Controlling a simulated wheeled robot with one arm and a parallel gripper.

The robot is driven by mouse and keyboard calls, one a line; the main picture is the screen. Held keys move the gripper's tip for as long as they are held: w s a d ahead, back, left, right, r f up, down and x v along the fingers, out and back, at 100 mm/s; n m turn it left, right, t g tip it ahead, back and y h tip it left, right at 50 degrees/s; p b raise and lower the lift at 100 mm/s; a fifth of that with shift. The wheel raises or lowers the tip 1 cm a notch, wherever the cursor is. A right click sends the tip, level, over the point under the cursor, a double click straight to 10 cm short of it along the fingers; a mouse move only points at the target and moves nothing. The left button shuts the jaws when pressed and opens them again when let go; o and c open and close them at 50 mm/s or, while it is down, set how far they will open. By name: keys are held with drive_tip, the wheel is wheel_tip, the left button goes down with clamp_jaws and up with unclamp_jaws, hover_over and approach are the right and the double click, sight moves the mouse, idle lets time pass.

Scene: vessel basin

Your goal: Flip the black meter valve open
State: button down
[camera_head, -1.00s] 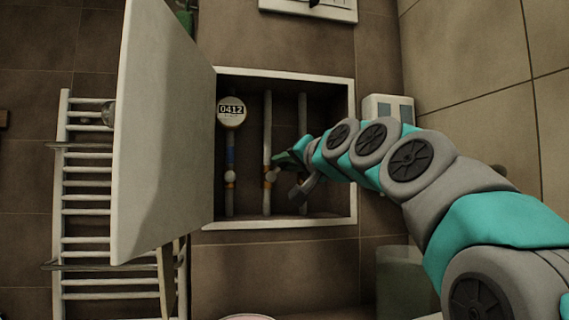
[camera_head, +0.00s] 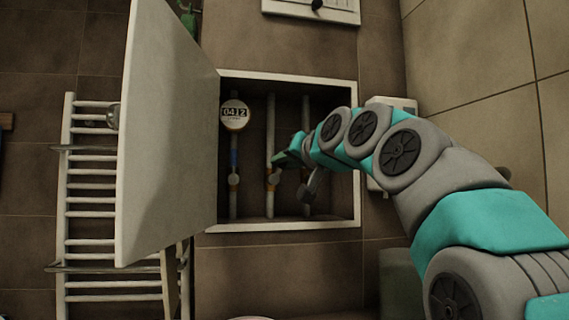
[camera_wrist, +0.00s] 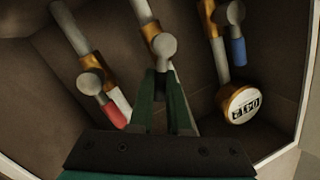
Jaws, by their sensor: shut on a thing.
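A round meter (camera_head: 235,114) reading 0412 sits at the top of the left pipe in an open wall recess. It also shows in the wrist view (camera_wrist: 242,104). Below it, that pipe's valve (camera_head: 234,180) has a blue lever (camera_wrist: 238,52). My gripper (camera_head: 283,160) is at the middle pipe's valve (camera_head: 273,178). In the wrist view my gripper (camera_wrist: 163,78) has its dark green fingers shut on the lever just below the grey round knob (camera_wrist: 164,45). No lever on the meter's pipe looks black.
A third valve with a red lever (camera_wrist: 113,115) sits beside the middle one. The recess has a white frame (camera_head: 290,227). Its door (camera_head: 165,130) stands open at the left, in front of a towel rail (camera_head: 90,240). A white box (camera_head: 395,105) is at the right.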

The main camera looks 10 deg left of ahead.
drive_tip(key=c, duration=0.9)
unclamp_jaws()
drive_tip(key=shift+s, duration=0.1)
drive_tip(key=shift+b+v, duration=0.5)
drive_tip(key=shift+v, duration=3.35)
drive_tip(key=shift+d, duration=0.1)
